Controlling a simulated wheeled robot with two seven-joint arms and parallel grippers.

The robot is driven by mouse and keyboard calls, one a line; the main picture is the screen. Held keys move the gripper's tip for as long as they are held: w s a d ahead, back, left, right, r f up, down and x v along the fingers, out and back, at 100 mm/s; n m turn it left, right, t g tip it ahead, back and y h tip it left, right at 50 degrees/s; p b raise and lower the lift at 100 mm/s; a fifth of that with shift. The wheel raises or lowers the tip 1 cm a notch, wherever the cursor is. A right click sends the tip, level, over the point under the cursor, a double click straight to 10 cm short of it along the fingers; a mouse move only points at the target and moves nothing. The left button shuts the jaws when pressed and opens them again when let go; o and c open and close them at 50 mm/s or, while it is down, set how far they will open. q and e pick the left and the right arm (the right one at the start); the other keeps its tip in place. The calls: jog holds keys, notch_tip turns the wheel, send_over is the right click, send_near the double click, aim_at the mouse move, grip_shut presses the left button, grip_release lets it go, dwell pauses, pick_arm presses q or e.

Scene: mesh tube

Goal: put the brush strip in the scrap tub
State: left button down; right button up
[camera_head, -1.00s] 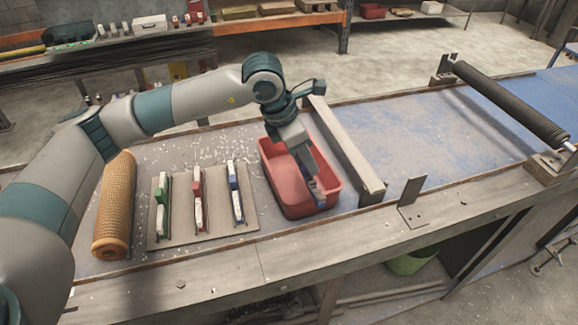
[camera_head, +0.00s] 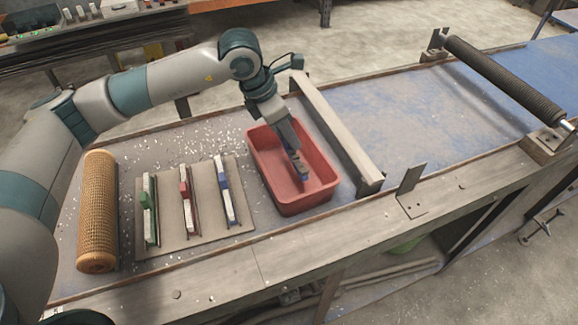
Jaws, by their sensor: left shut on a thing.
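The red scrap tub (camera_head: 325,185) stands on the bench right of the middle. My left gripper (camera_head: 298,160) points down inside the tub's opening. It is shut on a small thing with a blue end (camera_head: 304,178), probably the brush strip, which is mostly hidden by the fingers. I cannot tell whether it touches the tub floor. Green (camera_head: 147,215), red (camera_head: 184,180) and blue (camera_head: 224,180) pieces with pale blocks stand in three rows on a beige board (camera_head: 165,237) left of the tub. My right gripper is not in view.
An orange mesh tube (camera_head: 98,210) lies left of the board. A raised grey beam (camera_head: 340,135) crosses the bench just right of the tub. A dark roller (camera_head: 500,78) sits on brackets at the right. White bits litter the bench. The blue-stained surface beyond the beam is clear.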

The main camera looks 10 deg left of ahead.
aim_at(286, 148)
pick_arm(q)
notch_tip(286, 148, down, 5)
jog(key=shift+r+p, duration=0.2)
jog(key=shift+p, duration=0.9)
jog(key=shift+f, duration=0.4)
jog(key=shift+f+p, duration=0.45)
jog(key=shift+f, duration=0.15)
notch_tip(286, 148, down, 2)
jog(key=shift+f+p, duration=0.25)
jog(key=shift+p, duration=0.25)
